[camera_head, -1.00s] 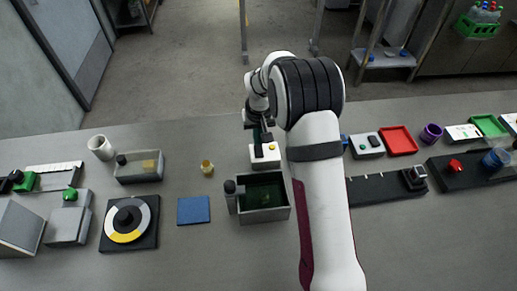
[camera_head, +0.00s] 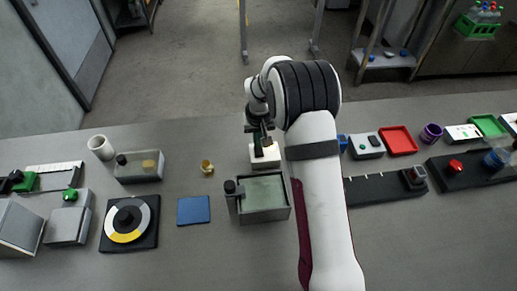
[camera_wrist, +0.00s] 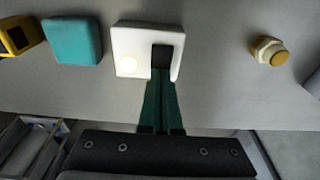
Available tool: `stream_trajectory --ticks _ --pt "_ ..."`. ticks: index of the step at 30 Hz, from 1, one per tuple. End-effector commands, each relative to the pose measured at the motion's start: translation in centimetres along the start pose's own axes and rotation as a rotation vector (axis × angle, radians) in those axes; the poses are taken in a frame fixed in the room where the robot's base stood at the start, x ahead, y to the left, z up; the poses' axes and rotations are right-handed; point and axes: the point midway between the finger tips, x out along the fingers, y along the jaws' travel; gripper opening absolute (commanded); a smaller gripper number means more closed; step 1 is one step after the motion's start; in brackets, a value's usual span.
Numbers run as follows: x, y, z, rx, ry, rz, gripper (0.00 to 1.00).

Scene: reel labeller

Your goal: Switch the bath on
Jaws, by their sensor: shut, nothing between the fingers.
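The bath (camera_head: 290,205) is a grey open box on the bench, filled with pale green liquid, with a dark-topped post at its left. Behind it is a small white switch box (camera_head: 257,162). In the wrist view the switch box (camera_wrist: 145,38) has a black rocker (camera_wrist: 161,54) and a round lamp (camera_wrist: 127,66) glowing bright pale yellow. My gripper (camera_wrist: 162,76) is shut and empty, its green fingertips at the near end of the rocker, apparently touching it. My gripper (camera_head: 262,143) also shows over the switch box in the head view.
A blue square (camera_head: 194,210), a dial plate (camera_head: 145,237), a small brass cup (camera_head: 207,167) and a clear box (camera_head: 140,177) lie left of the bath. A dark rail (camera_head: 380,189) and a red tray (camera_head: 398,141) lie right of my arm. The bench front is clear.

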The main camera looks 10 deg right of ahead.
Motion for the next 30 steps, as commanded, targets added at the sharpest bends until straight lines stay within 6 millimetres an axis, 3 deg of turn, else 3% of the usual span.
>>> stream_trajectory --ticks 19,30 --pt "-6.3 0.0 -1.0 0.000 0.000 0.000 0.00" --pt "-6.9 0.0 -1.0 0.000 -0.002 0.000 0.00"
